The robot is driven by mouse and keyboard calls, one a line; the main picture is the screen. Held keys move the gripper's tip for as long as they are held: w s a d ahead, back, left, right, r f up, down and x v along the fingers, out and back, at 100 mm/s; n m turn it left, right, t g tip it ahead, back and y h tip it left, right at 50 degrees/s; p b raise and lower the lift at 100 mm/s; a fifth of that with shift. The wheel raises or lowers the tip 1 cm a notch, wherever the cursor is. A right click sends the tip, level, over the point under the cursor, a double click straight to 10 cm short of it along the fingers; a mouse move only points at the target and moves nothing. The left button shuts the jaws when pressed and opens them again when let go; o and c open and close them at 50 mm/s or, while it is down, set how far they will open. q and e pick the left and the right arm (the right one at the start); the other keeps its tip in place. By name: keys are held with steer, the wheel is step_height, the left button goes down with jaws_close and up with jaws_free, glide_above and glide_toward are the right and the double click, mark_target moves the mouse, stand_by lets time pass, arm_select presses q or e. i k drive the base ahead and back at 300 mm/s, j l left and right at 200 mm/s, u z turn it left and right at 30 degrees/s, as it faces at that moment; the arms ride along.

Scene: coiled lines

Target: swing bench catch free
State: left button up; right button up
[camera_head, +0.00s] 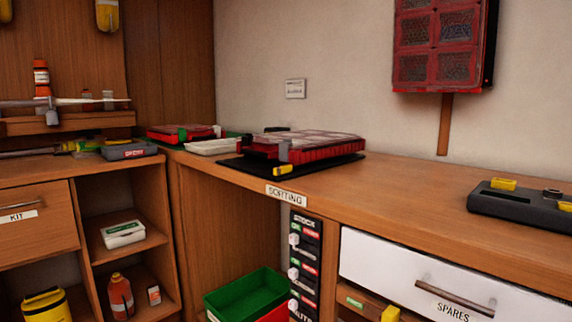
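A red case with a clear lid (325,145) lies on a black mat (235,164) on the wooden bench. A grey catch (284,150) stands upright against the case's front left side. Its contact with the lid is too small to tell. A yellow piece (283,169) lies on the mat just in front of it. A dark case (520,204) at the bench's right has yellow catches (503,184) on it, and is cut by the picture's edge. Neither of my grippers is in view.
The bench top (420,185) is clear between the two cases. Another red case (180,132) and a white tray (211,146) sit at the back left. A red case (440,45) hangs on the wall. Below are a white drawer (400,268) and a green bin (245,294).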

mark_target(280, 170)
steer(key=i+j+z, duration=0.1)
steer(key=i+j, duration=0.15)
steer(key=i+j+z, duration=0.1)
steer(key=j, duration=0.35)
steer(key=i+j, duration=0.3)
steer(key=i+j+z, duration=0.15)
steer(key=j, duration=0.25)
steer(key=i, duration=0.05)
